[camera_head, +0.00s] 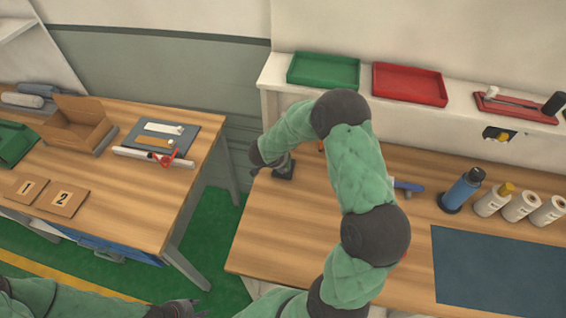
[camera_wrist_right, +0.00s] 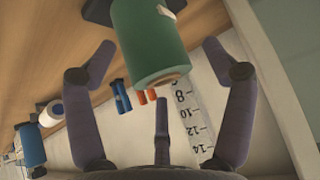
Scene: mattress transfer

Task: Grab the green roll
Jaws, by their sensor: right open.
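The green roll (camera_wrist_right: 150,45) shows large in the right wrist view, at the top middle, its near end with a tan core facing the camera. My right gripper (camera_wrist_right: 158,52) is open, with its dark fingers on either side of the roll's near end and visible gaps on both sides. In the head view my right gripper (camera_head: 272,162) is at the left part of the right table, mostly covered by my arm; the roll cannot be made out there. My left gripper (camera_head: 180,308) is at the bottom edge, too small to read.
Green (camera_head: 323,70) and red (camera_head: 410,84) trays sit on the shelf behind. The left table (camera_head: 120,205) holds a cardboard box (camera_head: 78,122) and tools.

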